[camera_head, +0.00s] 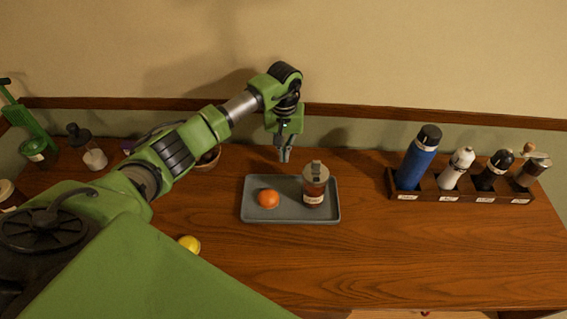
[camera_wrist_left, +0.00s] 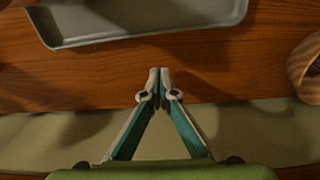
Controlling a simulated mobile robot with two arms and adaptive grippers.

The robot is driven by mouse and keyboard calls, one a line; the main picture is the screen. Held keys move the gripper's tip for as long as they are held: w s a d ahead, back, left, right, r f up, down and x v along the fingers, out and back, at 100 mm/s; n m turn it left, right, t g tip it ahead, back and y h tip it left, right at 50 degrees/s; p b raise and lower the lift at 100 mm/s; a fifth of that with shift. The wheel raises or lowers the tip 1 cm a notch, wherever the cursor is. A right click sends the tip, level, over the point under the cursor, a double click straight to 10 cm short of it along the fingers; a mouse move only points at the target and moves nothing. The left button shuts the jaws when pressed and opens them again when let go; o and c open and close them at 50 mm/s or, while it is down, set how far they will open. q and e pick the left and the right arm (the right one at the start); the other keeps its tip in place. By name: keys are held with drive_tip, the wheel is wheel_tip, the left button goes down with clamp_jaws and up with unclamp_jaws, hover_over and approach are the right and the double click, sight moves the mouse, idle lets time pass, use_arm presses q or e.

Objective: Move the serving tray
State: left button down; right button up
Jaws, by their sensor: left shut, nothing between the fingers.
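The grey serving tray (camera_head: 285,215) lies flat on the wooden counter near its middle. An orange (camera_head: 268,199) and a brown jar with a grey lid (camera_head: 315,184) stand on it. My left gripper (camera_head: 284,157) points down just behind the tray's far edge, above the counter, apart from the tray. Its fingers are shut and empty. In the left wrist view the closed fingertips (camera_wrist_left: 160,72) sit near the rim of the tray (camera_wrist_left: 140,35), with a strip of wood between them in the picture. My right gripper is not in view.
A dark rack (camera_head: 460,197) holding a blue bottle (camera_head: 417,160) and several shakers stands at the right. A bowl (camera_head: 208,158) is partly behind my left arm. A lemon (camera_head: 189,244) lies left of the tray. The counter between tray and rack is clear.

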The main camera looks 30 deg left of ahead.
sight(283, 172)
use_arm(q)
wheel_tip(283, 172, down, 2)
drive_tip(key=shift+d, duration=0.1)
drive_tip(key=s+p, duration=0.1)
drive_tip(key=s+d+p, duration=0.1)
drive_tip(key=p, duration=0.1)
drive_tip(key=shift+s+r, duration=0.1)
drive_tip(key=shift+s, duration=0.25)
drive_tip(key=shift+s+d, duration=0.25)
drive_tip(key=shift+s, duration=0.2)
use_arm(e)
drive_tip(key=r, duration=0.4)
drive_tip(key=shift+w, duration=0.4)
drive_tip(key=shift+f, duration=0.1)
